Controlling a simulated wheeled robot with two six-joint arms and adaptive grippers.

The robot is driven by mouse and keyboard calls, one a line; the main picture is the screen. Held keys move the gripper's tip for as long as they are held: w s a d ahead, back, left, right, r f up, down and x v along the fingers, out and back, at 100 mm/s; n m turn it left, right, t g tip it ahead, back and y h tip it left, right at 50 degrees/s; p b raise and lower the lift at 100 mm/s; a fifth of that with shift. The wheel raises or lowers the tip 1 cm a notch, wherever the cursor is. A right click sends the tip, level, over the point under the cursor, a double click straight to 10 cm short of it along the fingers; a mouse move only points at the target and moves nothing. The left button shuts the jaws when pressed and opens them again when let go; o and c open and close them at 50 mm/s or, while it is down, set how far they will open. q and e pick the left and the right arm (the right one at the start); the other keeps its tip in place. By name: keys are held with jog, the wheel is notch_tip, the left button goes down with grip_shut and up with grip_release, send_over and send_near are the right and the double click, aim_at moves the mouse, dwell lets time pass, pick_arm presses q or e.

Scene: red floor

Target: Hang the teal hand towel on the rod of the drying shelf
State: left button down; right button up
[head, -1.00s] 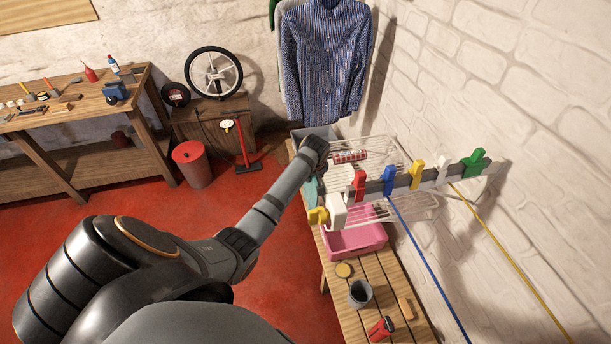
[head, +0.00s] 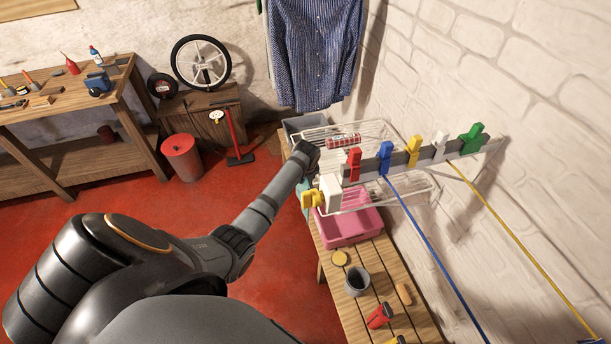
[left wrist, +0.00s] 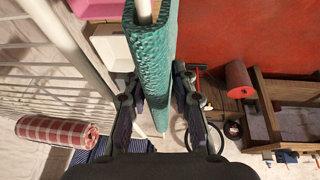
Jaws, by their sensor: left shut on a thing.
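The teal hand towel (left wrist: 150,50) hangs between the fingers of my left gripper (left wrist: 155,85), which is shut on it. In the left wrist view, a white rod (left wrist: 143,12) shows at both ends of the towel and runs along it; the towel looks folded over it, but how far it hangs on each side is hidden. In the head view, only a teal sliver of the towel (head: 304,187) shows below my left wrist, and the fingertips are hidden. The white wire drying shelf (head: 385,130) is on the right wall. My right gripper is not in view.
A red-checked roll (head: 343,141) lies on the shelf. A rail with coloured pegs (head: 386,157) runs in front of it. A pink basin (head: 350,228) and grey mug (head: 357,282) stand on the slatted bench (head: 385,262) below. A blue shirt (head: 315,50) hangs behind.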

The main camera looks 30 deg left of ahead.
pick_arm(q)
jog(key=c, duration=1)
grip_release()
jog(key=v, duration=1.2)
jog(key=shift+a, duration=0.1)
jog(key=shift+s, duration=0.1)
